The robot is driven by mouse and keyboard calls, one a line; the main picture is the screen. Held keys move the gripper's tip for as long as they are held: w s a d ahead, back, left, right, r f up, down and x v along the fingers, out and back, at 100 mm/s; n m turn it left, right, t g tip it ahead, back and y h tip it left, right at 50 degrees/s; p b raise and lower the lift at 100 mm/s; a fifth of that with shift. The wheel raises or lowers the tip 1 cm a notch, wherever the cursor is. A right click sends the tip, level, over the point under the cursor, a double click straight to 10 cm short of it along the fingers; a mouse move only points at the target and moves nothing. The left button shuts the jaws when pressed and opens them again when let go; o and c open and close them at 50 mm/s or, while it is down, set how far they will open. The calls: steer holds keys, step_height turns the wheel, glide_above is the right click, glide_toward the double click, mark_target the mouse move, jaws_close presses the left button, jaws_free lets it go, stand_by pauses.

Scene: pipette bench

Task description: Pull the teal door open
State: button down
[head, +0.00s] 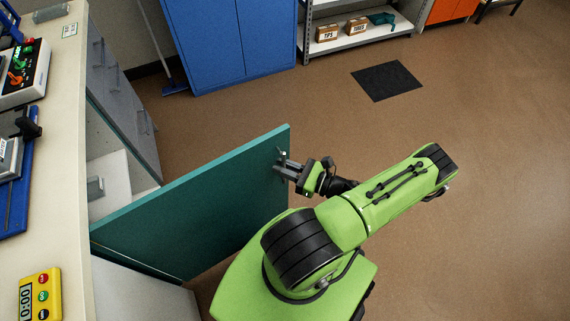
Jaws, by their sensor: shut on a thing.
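The teal door (200,207) stands swung out wide from the cabinet under the bench on the left. Its far edge reaches toward the middle of the view. My gripper (281,164) is at the outer face of the door near that free edge, shut on the door's handle. The handle itself is mostly hidden by the fingers. Behind the door the open cabinet (112,170) shows a pale interior with a small grey item (95,188) inside.
The bench top (62,150) on the left holds a device with coloured knobs (22,75) and a yellow timer (40,295). Grey drawers (120,90) sit beyond the opening. A blue cabinet (230,45) and shelf (350,40) stand at the back. The brown floor on the right is clear around a dark mat (387,81).

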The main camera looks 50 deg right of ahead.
steer(key=c, duration=1.3)
jaws_free()
steer(key=shift+c, duration=0.2)
steer(key=v, duration=1.5)
steer(key=shift+s, duration=0.35)
